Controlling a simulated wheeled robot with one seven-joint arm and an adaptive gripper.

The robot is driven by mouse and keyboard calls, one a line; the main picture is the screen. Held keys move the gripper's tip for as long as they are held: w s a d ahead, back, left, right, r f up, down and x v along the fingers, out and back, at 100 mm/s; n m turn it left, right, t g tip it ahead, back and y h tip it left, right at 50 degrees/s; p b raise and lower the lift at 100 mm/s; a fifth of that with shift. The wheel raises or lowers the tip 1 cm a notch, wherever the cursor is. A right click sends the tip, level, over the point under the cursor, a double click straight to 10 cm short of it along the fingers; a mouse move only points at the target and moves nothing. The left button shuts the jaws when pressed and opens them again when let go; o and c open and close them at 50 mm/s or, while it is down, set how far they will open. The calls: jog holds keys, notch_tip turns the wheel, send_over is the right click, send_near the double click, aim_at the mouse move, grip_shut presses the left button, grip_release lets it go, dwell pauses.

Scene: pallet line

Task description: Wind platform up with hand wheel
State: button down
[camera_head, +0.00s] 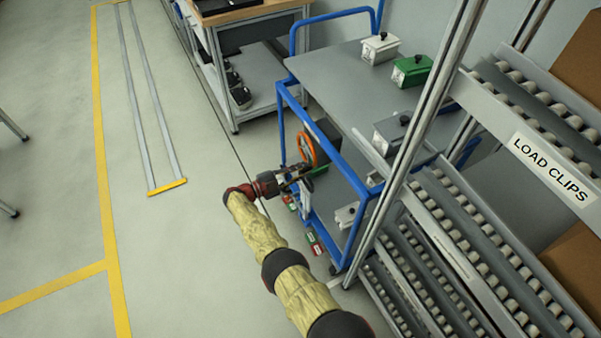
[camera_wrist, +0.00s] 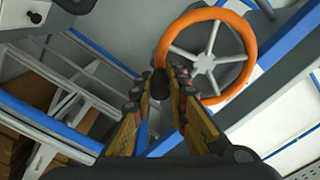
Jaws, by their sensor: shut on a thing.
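The orange hand wheel (camera_head: 306,150) is on the side of the blue-framed cart with a grey platform (camera_head: 345,75). In the wrist view the wheel (camera_wrist: 247,32) shows an orange rim and grey spokes. My gripper (camera_head: 303,172) is at the lower edge of the wheel. In the wrist view its two fingers (camera_wrist: 160,85) are closed around a small dark knob (camera_wrist: 160,78) beside the left of the rim. The fingers hide part of the knob and rim.
Grey and green boxes (camera_head: 412,70) stand on the platform. A roller rack (camera_head: 470,250) marked LOAD CLIPS is close on the right. A workbench (camera_head: 250,60) stands behind the cart. The floor on the left is open, with yellow lines (camera_head: 100,150).

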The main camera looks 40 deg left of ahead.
jog(key=shift+w+a+r+m+p, duration=0.15)
jog(key=shift+a+m+p, duration=0.15)
jog(key=shift+p, duration=0.45)
jog(key=shift+w+a+r+m+p, duration=0.1)
jog(key=shift+a+r+m+p, duration=0.1)
jog(key=shift+a+p, duration=0.4)
jog(key=shift+s+d+f+m+p, duration=0.1)
jog(key=shift+d+f+m+p, duration=0.2)
jog(key=shift+p, duration=0.7)
jog(key=shift+d, duration=0.2)
jog(key=c, duration=1.8)
grip_release()
jog(key=shift+c, duration=0.2)
jog(key=shift+o, duration=0.6)
jog(key=shift+s+d+f, duration=0.1)
jog(key=shift+f, duration=0.1)
jog(key=shift+a+f+b, duration=0.1)
jog(key=shift+a+b, duration=0.1)
jog(key=shift+b, duration=1.1)
jog(key=shift+d+n+b, duration=0.2)
jog(key=shift+n+b, duration=0.5)
jog(key=shift+b, duration=0.4)
jog(key=shift+d+r+b, duration=0.15)
jog(key=shift+r+b, duration=0.1)
jog(key=shift+b, duration=0.1)
